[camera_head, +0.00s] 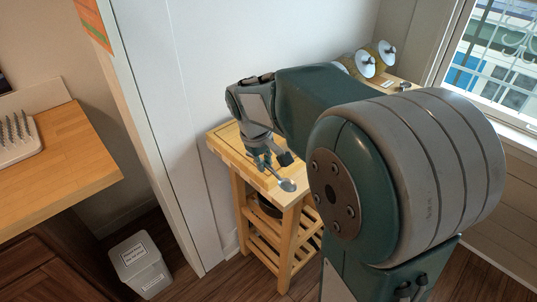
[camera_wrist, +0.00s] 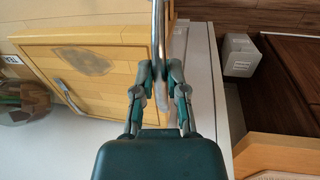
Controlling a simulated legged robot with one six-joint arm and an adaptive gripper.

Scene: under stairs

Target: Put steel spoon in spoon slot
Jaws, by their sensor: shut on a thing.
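My gripper (camera_head: 264,162) is shut on the steel spoon (camera_head: 288,185), just above the small wooden cart top. The spoon's bowl sticks out to the lower right over the cart's front edge in the head view. In the wrist view my gripper (camera_wrist: 159,88) pinches the steel handle (camera_wrist: 159,35), which runs up out of the frame. A yellow wooden board (camera_wrist: 110,55) lies beside the gripper, with a grey oval patch and a slim grey piece at its edge. I cannot tell whether either is the spoon slot.
The wooden cart (camera_head: 287,198) stands against the white wall panel (camera_head: 165,90). A white bin (camera_head: 140,264) is on the floor at left. A wooden counter (camera_head: 75,165) holds a spiked rack (camera_head: 17,138). Yellow rolls with metal discs (camera_head: 368,64) sit behind my arm.

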